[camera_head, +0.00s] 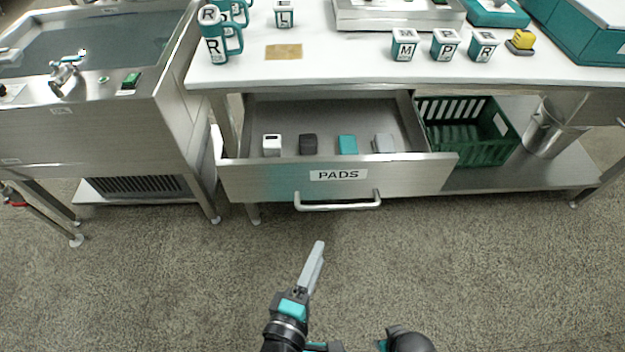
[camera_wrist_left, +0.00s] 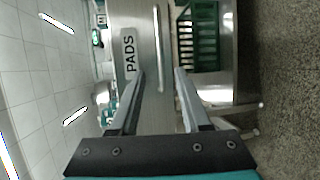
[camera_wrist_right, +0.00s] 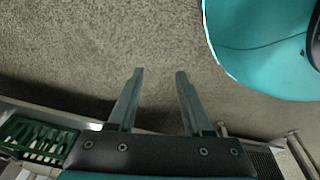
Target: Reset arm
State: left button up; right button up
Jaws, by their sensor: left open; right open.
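My left gripper (camera_head: 316,262) is in front of the open drawer, below its handle in the head view, and holds nothing. In the left wrist view its two fingers (camera_wrist_left: 160,80) stand apart, with the drawer front and handle beyond them. My right gripper (camera_wrist_right: 157,75) shows in the right wrist view, with its fingers apart over the bare floor and nothing between them. In the head view only a dark part of my right arm shows at the bottom edge, and the right fingers are out of sight.
The drawer (camera_head: 235,182) labelled PADS is pulled out and holds several small blocks. Its handle (camera_head: 338,203) sticks out in front. The white table (camera_head: 340,70) above carries lettered mugs and cups. A green crate (camera_head: 465,150) sits on the lower shelf. The floor (camera_head: 480,270) is clear.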

pick_arm(q)
jog(key=s+a+f+m+g+y+p, duration=0.1)
jog(key=s+a+f+m+g, duration=0.15)
jog(key=a+f+m, duration=0.5)
jog(key=s+a+f+m+g+y+p, duration=0.2)
jog(key=a+f+m+g, duration=0.15)
jog(key=f, duration=0.75)
jog(key=s+a+f+m+g+y, duration=0.2)
jog(key=s+a+f+m+g, duration=0.1)
jog(key=s+a, duration=0.4)
jog(key=s+a+f+m+g+y+p, duration=0.1)
jog(key=s+a+f+m+g, duration=0.1)
jog(key=s+a+f, duration=0.3)
jog(key=shift+s+a+f+m+g+y, duration=0.4)
jog(key=shift+s+a+g, duration=0.2)
jog(key=shift+s+a, duration=0.45)
pick_arm(e)
jog(key=s+d+f, duration=0.1)
jog(key=s+d, duration=0.3)
jog(key=s, duration=0.3)
jog(key=shift+d+f, duration=0.15)
jog(key=shift+f, duration=0.25)
